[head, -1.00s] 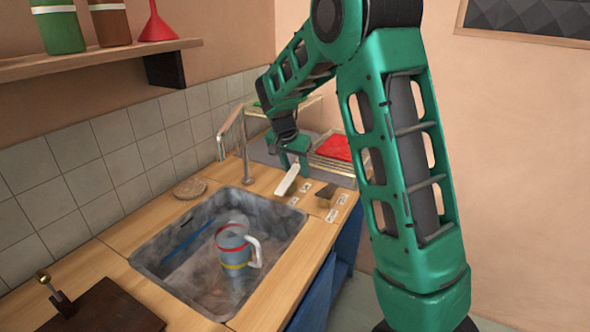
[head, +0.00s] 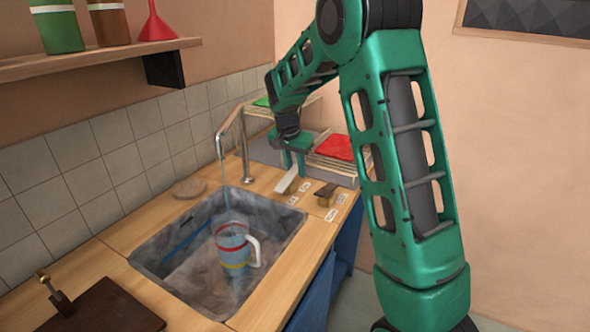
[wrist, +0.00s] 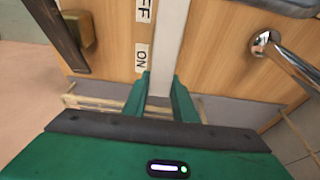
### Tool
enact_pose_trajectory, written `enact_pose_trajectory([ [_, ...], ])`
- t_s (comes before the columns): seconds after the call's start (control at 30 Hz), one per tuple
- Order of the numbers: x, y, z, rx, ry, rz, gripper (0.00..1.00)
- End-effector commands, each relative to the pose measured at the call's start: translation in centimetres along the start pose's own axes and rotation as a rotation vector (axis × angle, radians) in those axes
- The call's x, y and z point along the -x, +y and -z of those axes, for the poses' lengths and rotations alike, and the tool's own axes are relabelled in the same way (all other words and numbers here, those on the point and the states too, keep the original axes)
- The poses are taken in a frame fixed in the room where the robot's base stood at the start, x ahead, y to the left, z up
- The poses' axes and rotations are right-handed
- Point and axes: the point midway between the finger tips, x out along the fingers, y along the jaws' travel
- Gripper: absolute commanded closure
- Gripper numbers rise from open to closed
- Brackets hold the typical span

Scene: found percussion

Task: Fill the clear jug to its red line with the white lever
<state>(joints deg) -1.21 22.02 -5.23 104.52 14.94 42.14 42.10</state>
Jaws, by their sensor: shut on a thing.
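The clear jug (head: 233,258) stands upright in the sink, with a red line near its top, a yellow line lower down and a white handle on its right. A thin stream of water (head: 226,200) falls from the tap (head: 229,125) into the jug. The water level inside is not clear to me. The white lever (head: 285,182) is on the counter beyond the sink; it also shows in the wrist view (wrist: 171,35). My gripper (head: 292,168) is shut on the white lever, with its fingers (wrist: 160,90) on either side.
The grey sink (head: 170,280) also holds a blue stick. A dark lever (head: 326,191) with a brass block stands right of the white one, near ON/OFF labels (wrist: 142,55). A rack with a red item (head: 335,147) is behind my gripper. A brown board (head: 105,308) lies front left.

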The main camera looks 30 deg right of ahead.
Motion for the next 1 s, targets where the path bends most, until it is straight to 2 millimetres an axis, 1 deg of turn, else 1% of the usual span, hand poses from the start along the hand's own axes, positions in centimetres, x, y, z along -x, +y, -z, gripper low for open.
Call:
enact_pose_trajectory([
  [0.03, 0.3, -0.6, 0.0, 0.006, 0.005, 0.012, 0.97],
  [0.1, 0.3, -0.6, 0.0, 0.006, 0.005, 0.013, 0.97],
  [0.13, 0.3, -0.6, 0.0, 0.006, 0.005, 0.013, 0.70],
  [0.2, 0.3, -0.6, 0.0, 0.006, 0.005, 0.012, 0.56],
  [0.47, 0.2, -0.3, 0.0, 0.003, 0.004, 0.007, 0.56],
  [0.57, 0.5, -0.3, 0.0, 0.003, 0.004, 0.007, 0.56],
  [0.67, 1.6, -0.3, 0.1, 0.002, 0.006, 0.008, 0.56],
  [1.0, 7.7, -0.5, 0.1, 0.003, 0.006, 0.010, 0.56],
])
